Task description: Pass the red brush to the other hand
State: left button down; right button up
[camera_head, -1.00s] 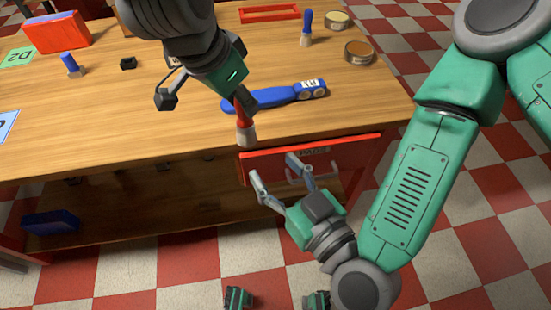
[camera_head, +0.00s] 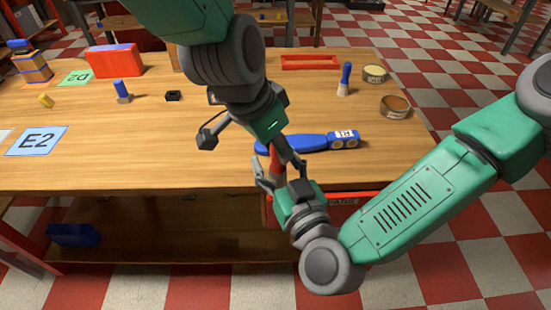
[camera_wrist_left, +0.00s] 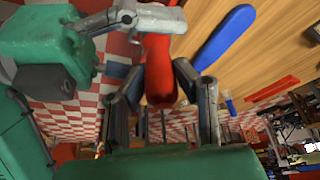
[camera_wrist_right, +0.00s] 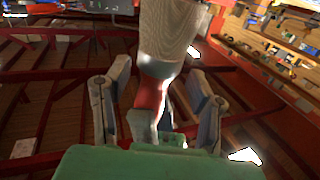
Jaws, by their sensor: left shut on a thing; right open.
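The red brush (camera_head: 274,160) hangs below my left gripper (camera_head: 272,140), over the front edge of the workbench. In the left wrist view its red handle (camera_wrist_left: 160,75) lies between the fingers of my left gripper, which is shut on it. My right gripper (camera_head: 278,174) is beside the brush from below, its fingers open.
A blue tool (camera_head: 295,143) with a white label lies on the workbench (camera_head: 130,160) just behind the grippers. Two round tins (camera_head: 395,106) and a blue-handled brush (camera_head: 345,80) stand at the right. A red drawer (camera_head: 345,198) is under the bench edge.

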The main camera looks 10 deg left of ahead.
jog(key=shift+w, duration=0.1)
jog(key=shift+a, duration=0.1)
grip_shut()
pick_arm(q)
jog(key=c, duration=1.2)
grip_release()
jog(key=shift+o, duration=0.2)
